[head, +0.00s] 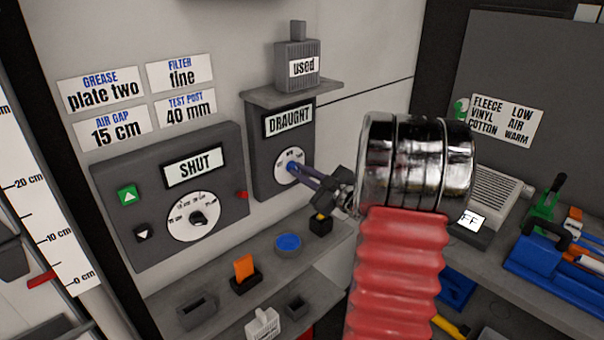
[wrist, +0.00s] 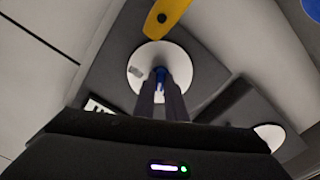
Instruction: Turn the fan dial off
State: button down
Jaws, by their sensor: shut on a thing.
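The fan dial, a white round face (head: 284,158) with small dark lettering, is on the grey box under the DRAUGHT label (head: 289,120). Its lettering is too small to read. My gripper (head: 300,172) reaches in from the right, its fingertips at the middle of the dial. In the wrist view the white dial face (wrist: 190,68) lies straight ahead. There my gripper (wrist: 160,82) is shut on the blue knob (wrist: 159,73) at its centre. The fingers partly hide the knob and lower face, so its setting cannot be told.
A shelf above the dial holds a grey container labelled "used" (head: 297,68). To the left is a SHUT panel (head: 222,208) with a larger dial and green button. Below, a ledge (head: 215,289) carries an orange item, a blue round item and a small black block.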

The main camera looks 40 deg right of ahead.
jog(key=n, duration=0.6)
jog(key=shift+f, duration=0.25)
dwell(0.4)
jog(key=c, duration=2.1)
grip_release()
jog(key=shift+s, duration=0.1)
jog(key=o, duration=0.3)
jog(key=shift+r, duration=0.15)
jog(key=s, duration=1.3)
jog(key=shift+s+d, duration=0.15)
jog(key=shift+s, duration=0.2)
